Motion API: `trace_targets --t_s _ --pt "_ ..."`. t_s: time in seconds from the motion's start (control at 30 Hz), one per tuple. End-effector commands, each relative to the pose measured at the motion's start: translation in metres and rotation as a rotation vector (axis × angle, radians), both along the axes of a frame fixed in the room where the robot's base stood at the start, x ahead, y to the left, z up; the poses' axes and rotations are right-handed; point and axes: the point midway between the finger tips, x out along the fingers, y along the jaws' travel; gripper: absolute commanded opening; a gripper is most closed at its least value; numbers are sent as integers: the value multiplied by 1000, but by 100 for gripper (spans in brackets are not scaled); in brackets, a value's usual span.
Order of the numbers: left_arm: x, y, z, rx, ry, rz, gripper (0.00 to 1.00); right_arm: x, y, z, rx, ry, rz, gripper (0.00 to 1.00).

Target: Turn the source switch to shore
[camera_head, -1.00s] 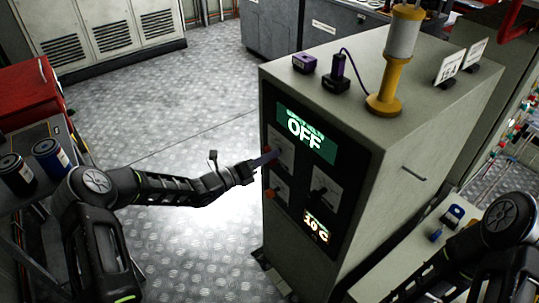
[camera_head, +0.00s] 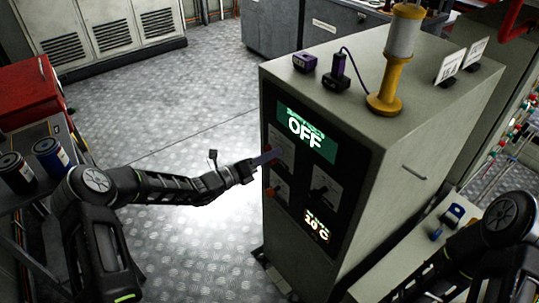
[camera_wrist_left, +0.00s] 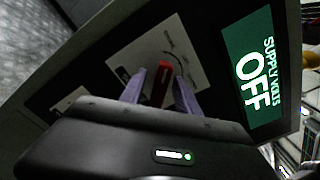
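The source switch is a red handle (camera_wrist_left: 162,84) on a pale plate in the left wrist view. In the head view its plate (camera_head: 286,147) is at the upper left of the cabinet's black front panel, partly covered by my fingers. My left gripper (camera_head: 270,156) reaches this plate from the left. In the left wrist view the left gripper (camera_wrist_left: 159,75) has its two purple fingers apart, one on each side of the red handle. The handle looks closer to the right finger; contact cannot be told. The plate's lettering is unreadable. My right gripper is out of view.
A green display (camera_head: 306,131) above reads OFF. A second switch (camera_head: 323,188) is to the right, an orange-red knob (camera_head: 271,192) below, and a temperature display (camera_head: 316,226) lower down. A yellow-based lamp (camera_head: 385,103) stands on the cabinet (camera_head: 420,135). The floor to its left is clear.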

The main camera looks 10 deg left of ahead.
Motion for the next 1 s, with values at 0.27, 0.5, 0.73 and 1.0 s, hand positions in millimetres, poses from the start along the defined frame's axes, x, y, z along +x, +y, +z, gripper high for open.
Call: trace_targets --t_s 0.27,0.5,0.73,1.0 --pt "-23 21 -2 3 2 3 38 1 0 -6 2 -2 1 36" --pt "-52 45 -2 2 0 3 38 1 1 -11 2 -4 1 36" --pt "-60 50 0 0 1 1 38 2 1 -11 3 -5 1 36" --pt "-59 50 0 0 1 1 38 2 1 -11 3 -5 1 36"
